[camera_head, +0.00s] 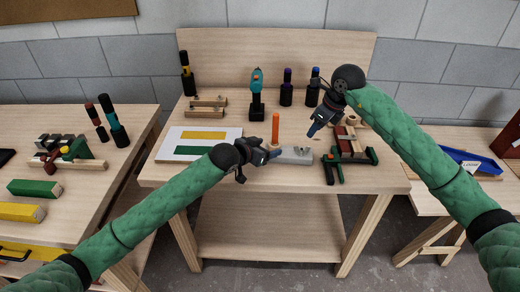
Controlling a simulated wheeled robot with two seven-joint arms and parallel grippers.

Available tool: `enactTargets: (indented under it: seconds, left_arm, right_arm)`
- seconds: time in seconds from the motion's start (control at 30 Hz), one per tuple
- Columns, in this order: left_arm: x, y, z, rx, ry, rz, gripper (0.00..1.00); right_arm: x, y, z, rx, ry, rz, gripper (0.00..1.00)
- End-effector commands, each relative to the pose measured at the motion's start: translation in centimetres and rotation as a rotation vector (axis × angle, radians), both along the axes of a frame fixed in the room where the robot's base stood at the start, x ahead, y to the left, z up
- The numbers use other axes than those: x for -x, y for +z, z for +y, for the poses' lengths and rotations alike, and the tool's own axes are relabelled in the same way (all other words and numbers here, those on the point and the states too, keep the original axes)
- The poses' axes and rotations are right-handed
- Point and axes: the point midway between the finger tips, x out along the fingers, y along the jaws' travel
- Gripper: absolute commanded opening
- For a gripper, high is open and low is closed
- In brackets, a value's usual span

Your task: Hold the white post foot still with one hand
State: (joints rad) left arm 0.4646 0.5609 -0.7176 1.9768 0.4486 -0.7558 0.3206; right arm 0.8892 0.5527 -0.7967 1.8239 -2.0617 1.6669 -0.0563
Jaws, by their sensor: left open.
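A whitish block that looks like the white post foot (296,156) lies near the front edge of the middle table. My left gripper (266,156) is open at the block's left end, low over the table. I cannot tell whether its fingers touch the block or are around it. My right gripper (316,126) is higher, behind and to the right of the block, and apart from it. Its fingers are too small to tell open from shut. An upright orange piece (275,128) stands just behind the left gripper; its lower end is partly hidden.
A white board (173,143) with yellow and green strips lies to the left. A teal drill (257,92) and several bottles stand at the back. A blue tray (470,160) is on the right table.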

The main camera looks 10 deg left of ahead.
Motion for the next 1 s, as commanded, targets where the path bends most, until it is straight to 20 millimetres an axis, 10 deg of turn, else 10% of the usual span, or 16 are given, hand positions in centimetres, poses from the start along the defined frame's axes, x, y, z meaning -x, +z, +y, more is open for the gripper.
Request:
enactTargets:
  seconds: [0.63,1.0]
  left_arm:
    - [-2.5,-1.3,-2.0,0.000,-0.001,-0.001,0.67]
    - [-2.5,-1.3,-1.9,0.001,-0.001,-0.001,0.12]
  right_arm:
    - [0.0,0.0,0.0,0.000,0.000,0.000,0.36]
    - [0.0,0.0,0.0,0.000,0.000,0.000,0.38]
